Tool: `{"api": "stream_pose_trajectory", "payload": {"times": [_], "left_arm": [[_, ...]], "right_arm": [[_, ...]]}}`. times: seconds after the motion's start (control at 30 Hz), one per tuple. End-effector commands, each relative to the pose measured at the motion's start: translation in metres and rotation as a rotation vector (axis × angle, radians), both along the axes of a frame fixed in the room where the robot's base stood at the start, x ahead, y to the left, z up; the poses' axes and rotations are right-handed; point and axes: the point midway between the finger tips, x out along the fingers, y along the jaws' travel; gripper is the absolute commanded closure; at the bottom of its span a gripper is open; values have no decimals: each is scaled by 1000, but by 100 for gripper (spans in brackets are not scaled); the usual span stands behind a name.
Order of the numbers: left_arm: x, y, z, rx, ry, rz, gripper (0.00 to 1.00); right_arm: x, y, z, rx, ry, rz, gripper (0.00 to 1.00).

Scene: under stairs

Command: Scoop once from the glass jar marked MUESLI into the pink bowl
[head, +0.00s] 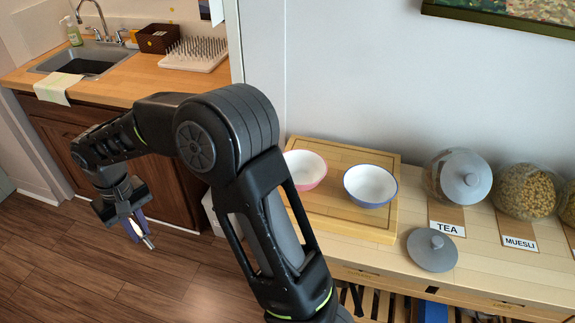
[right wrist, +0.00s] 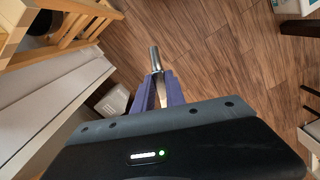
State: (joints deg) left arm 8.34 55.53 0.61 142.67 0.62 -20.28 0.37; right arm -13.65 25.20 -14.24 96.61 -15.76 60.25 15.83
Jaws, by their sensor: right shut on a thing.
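My right gripper (head: 135,225) hangs over the floor at the left, well away from the bowls and jars. It is shut on a slim metal tool (head: 148,242), probably the scoop; its cylindrical metal end also shows in the right wrist view (right wrist: 155,60) beyond the purple fingers. I cannot make out its full shape or any load. The pink bowl (head: 308,165), white inside, sits on the wooden board, partly hidden by my arm. The glass jar marked MUESLI (head: 527,190) stands at the right, lidless, with brownish contents; its label (head: 519,243) lies in front. My left gripper is out of view.
A blue-rimmed bowl (head: 370,186) shares the wooden board (head: 350,222) with the pink one. The TEA jar (head: 465,178) has a grey lid. A loose grey lid (head: 432,250) lies in front. Another jar (head: 569,205) is cut off at the right edge. A sink counter (head: 110,88) stands behind my arm.

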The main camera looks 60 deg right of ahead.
Motion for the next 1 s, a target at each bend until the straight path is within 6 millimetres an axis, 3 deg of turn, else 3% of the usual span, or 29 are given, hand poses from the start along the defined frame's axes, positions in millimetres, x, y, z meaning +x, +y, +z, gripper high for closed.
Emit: {"api": "stream_pose_trajectory", "payload": {"times": [0.17, 0.4, 0.5, 0.67, 1.0], "left_arm": [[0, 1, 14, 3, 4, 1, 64], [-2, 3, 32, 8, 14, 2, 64], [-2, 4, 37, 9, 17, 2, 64], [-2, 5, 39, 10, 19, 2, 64], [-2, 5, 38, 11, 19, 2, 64]], "right_arm": [[-13, -74, 20, 12, 3, -378, 100], [-66, -195, 52, 9, 7, -1070, 100], [-88, -228, 61, 2, 4, -1282, 100], [-107, -252, 68, -8, 2, -1456, 100], [-108, -254, 68, -8, 1, -1473, 100]]}}
